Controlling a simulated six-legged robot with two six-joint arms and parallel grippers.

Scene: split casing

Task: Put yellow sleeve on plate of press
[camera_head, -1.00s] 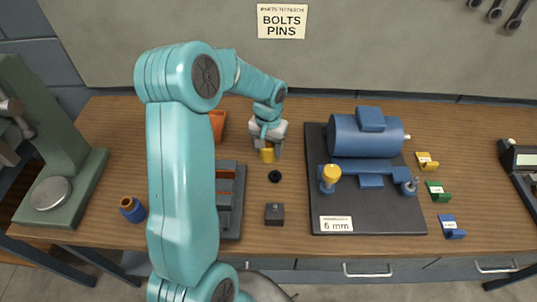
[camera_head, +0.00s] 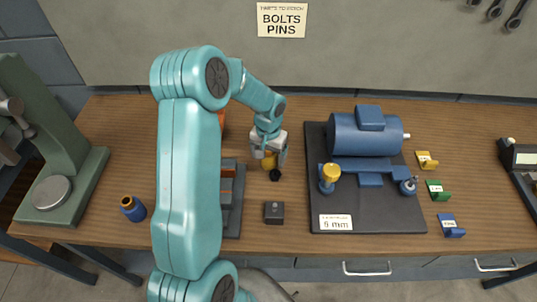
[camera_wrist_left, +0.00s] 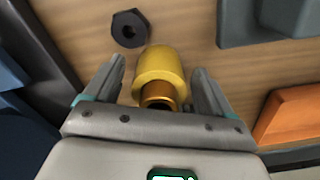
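The yellow sleeve (camera_head: 268,161) is on the bench, between the fingers of my left gripper (camera_head: 271,157) and partly hidden by them. In the left wrist view the sleeve (camera_wrist_left: 160,70) shows a copper-coloured end facing the palm. The left gripper (camera_wrist_left: 158,78) is open around it, with a narrow gap on each side. The green press (camera_head: 62,140) stands at the far left. Its round grey plate (camera_head: 50,192) is empty. My right gripper is not in view.
A black nut (camera_head: 275,176) lies close to the sleeve, also in the wrist view (camera_wrist_left: 129,28). A blue sleeve (camera_head: 132,208) stands between press and my arm. The motor board (camera_head: 400,215) is right.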

